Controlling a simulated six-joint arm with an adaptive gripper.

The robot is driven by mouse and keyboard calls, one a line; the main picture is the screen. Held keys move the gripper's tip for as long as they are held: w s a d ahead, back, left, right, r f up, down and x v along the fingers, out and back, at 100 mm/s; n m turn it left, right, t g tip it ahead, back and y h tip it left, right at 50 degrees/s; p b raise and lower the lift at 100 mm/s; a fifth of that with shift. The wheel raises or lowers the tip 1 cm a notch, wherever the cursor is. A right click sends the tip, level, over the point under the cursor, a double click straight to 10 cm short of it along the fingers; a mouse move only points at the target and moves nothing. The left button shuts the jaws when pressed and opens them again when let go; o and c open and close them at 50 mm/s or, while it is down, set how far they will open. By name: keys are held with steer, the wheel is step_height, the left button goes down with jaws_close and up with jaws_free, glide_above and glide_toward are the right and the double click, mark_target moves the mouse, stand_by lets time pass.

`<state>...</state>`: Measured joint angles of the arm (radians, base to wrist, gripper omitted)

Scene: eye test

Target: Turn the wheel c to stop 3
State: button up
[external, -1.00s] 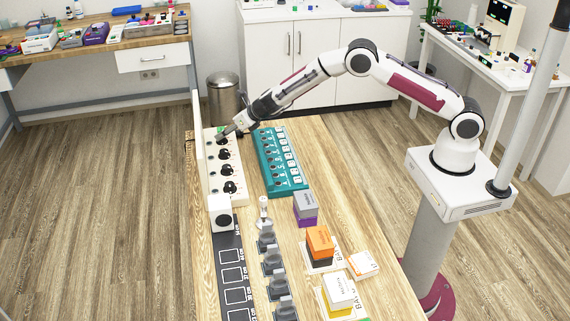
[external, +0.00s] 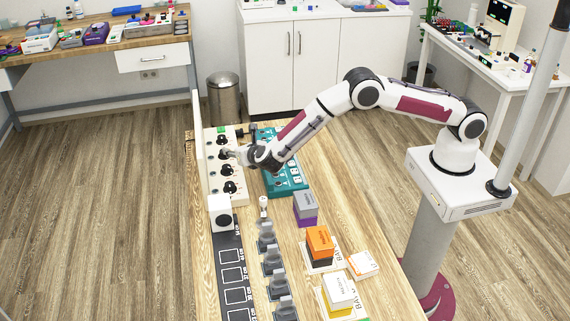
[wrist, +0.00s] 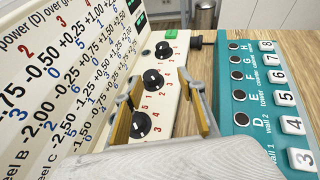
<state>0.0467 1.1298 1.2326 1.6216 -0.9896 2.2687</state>
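A cream panel (external: 213,186) carries a row of black wheels with numbers around them; I cannot read which is wheel c. In the wrist view one wheel (wrist: 152,80) sits close by the left fingertip. A nearer wheel (wrist: 140,125) is beside the left finger, and a farther one (wrist: 163,50) is beyond the fingertips. My gripper (wrist: 163,92) has its fingers spread wide, with nothing seen held between them. In the external view my gripper (external: 232,154) is over the panel near the second wheel from the far end, partly covering it.
A chart board (wrist: 65,75) stands upright along the panel's left side. A teal panel (external: 288,187) with buttons lies close on the right.

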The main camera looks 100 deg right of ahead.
steer(key=shift+w+a+f+n+t, duration=0.15)
steer(key=shift+w+a+t, duration=0.1)
steer(key=shift+a, duration=0.5)
steer(key=shift+w+a+f+n+t, duration=0.15)
steer(key=shift+w+a+t, duration=0.1)
steer(key=shift+a, duration=0.5)
steer(key=shift+r, duration=0.1)
steer(key=shift+d, duration=0.1)
steer(key=shift+x, duration=3.85)
steer(key=shift+s, duration=0.15)
steer(key=c, duration=1.1)
